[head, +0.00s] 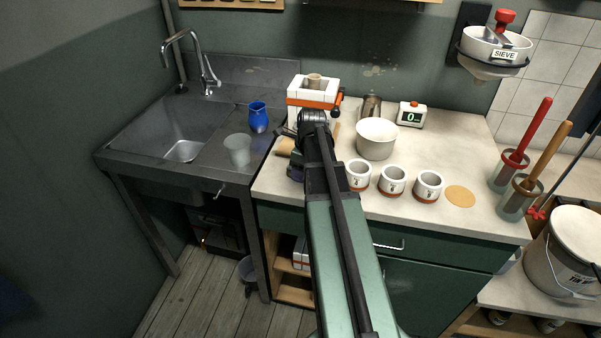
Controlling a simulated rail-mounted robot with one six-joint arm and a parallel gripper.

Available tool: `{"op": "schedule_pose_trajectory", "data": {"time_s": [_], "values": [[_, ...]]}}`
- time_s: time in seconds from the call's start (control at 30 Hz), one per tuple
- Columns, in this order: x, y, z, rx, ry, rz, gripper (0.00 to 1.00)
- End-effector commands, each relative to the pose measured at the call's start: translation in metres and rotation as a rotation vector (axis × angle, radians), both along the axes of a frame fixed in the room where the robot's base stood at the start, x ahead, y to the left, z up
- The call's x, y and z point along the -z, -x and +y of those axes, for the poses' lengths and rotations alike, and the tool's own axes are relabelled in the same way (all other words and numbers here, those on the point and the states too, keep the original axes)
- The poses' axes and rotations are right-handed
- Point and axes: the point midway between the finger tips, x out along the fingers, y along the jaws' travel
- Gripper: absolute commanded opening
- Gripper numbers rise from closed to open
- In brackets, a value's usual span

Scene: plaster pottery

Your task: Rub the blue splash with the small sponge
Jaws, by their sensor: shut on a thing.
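My gripper (294,160) is over the left end of the pale worktop, close to the sink unit, mostly hidden behind my own wrist and arm. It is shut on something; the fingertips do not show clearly. A tan block (285,146), which looks like the small sponge, shows at the gripper's left side. I cannot see exactly how it sits between the fingers. A small dark blue-purple patch shows just below the gripper; I cannot tell whether it is the blue splash or a part of my wrist. No other blue splash is clearly visible.
A blue jug (258,118) and a translucent cup (237,150) stand on the sink's drainboard. A white mould with orange clamp (314,92) stands behind my wrist. A white bowl (377,139), several labelled cups (392,181) and a scale (412,114) stand to the right.

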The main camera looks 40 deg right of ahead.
Motion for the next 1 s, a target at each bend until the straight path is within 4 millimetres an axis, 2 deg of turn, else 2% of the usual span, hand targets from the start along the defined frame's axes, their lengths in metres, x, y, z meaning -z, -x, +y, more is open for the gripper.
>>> {"op": "schedule_pose_trajectory", "data": {"time_s": [0.03, 0.17, 0.5, 1.0], "values": [[0.0, -0.007, -0.007, 0.002, 0.003, -0.002, 0.38], [-0.001, -0.014, -0.016, 0.0, 0.003, -0.001, 0.37], [-0.003, -0.006, -0.021, 0.001, 0.001, 0.0, 0.37], [0.001, 0.017, 0.009, 0.0, 0.0, 0.001, 0.37]]}}
